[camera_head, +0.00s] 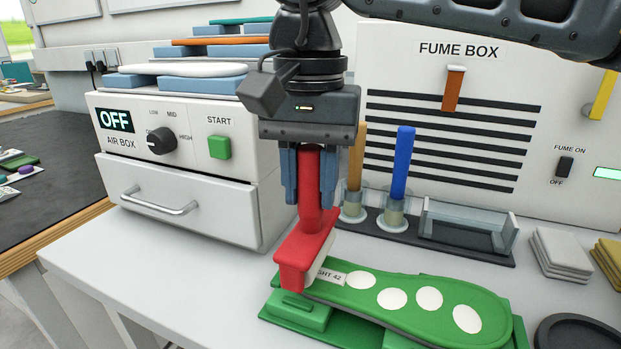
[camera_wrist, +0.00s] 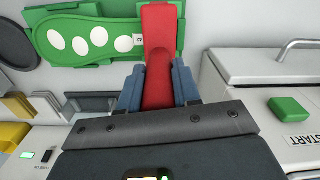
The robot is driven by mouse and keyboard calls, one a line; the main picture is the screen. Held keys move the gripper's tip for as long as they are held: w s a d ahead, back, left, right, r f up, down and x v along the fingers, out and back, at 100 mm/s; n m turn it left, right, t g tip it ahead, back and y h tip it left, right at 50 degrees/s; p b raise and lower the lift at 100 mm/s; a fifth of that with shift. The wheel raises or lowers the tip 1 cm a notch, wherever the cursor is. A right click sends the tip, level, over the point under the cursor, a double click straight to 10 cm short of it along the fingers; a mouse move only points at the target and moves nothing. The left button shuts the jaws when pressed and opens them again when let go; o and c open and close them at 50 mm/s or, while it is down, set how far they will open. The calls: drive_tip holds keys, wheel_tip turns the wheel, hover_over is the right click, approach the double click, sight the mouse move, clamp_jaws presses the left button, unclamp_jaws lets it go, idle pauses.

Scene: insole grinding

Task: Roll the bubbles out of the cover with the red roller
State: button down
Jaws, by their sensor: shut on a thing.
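My gripper (camera_head: 309,178) is shut on the handle of the red roller (camera_head: 301,255) and holds it upright, head down. The roller head is over the left end of the green insole cover (camera_head: 405,296), beside a label partly hidden by it. Whether the head touches the cover is hard to tell. Several pale oval bubbles (camera_head: 429,298) lie in a row along the cover to the right of the roller. The cover lies on a green holder (camera_head: 300,316). In the wrist view the red roller (camera_wrist: 160,35) covers the cover's right end, and the bubbles (camera_wrist: 80,46) show to its left.
Behind the cover stands a rack (camera_head: 440,243) with an orange-handled and a blue-handled tool (camera_head: 403,163) and a clear bin. The air box (camera_head: 185,165) reads OFF at the left. The fume box (camera_head: 440,130) is behind. Grey pads (camera_head: 561,253) lie right; the front-left bench is clear.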

drive_tip(key=shift+f+b, duration=0.5)
drive_tip(key=shift+f, duration=0.15)
idle(0.7)
drive_tip(key=shift+d, duration=0.1)
